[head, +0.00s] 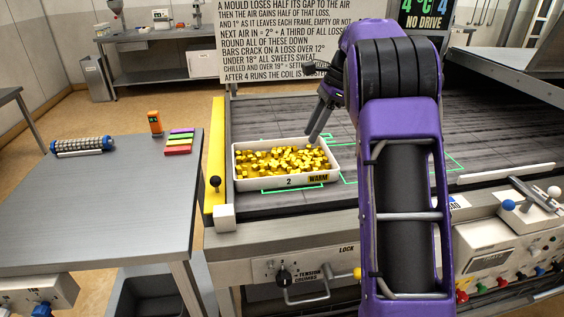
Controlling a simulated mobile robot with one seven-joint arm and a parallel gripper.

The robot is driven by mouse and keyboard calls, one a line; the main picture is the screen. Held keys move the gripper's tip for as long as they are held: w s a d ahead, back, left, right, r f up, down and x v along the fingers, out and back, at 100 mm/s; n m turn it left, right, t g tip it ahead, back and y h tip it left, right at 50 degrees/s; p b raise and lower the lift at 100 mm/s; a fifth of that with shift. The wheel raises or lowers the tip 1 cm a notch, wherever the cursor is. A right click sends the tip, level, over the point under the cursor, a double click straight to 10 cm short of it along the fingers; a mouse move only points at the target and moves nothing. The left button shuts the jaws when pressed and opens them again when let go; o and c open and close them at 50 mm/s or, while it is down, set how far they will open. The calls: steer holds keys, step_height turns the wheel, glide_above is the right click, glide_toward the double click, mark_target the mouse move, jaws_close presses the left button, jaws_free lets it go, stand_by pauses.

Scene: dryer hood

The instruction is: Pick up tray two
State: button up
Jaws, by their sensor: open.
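Tray two (261,182) is a white, shallow tray marked "2" with a "WARM" label on its front wall. It is full of gold pieces and sits on the dark conveyor belt at the left end, by green outline marks. My gripper (311,138) is open at the tray's back right, its fingers pointing down near the rim. I cannot tell whether the fingers touch the tray. My purple arm crosses the right middle of the view and hides part of the belt behind it.
A yellow rail (218,150) and a black-knobbed lever (215,183) stand left of the tray. A grey table (110,210) at left holds a roller (82,146), coloured bars (179,142) and an orange device (155,122). A control panel (505,245) is at front right.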

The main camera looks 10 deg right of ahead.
glide_toward(289, 176)
steer(key=x, duration=0.5)
steer(key=shift+w+d, duration=0.15)
steer(key=shift+w, duration=0.15)
steer(key=b+x, duration=0.1)
steer(key=x, duration=0.4)
steer(key=shift+s+a, duration=0.2)
jaws_close()
steer(key=shift+r, duration=0.15)
stand_by(0.6)
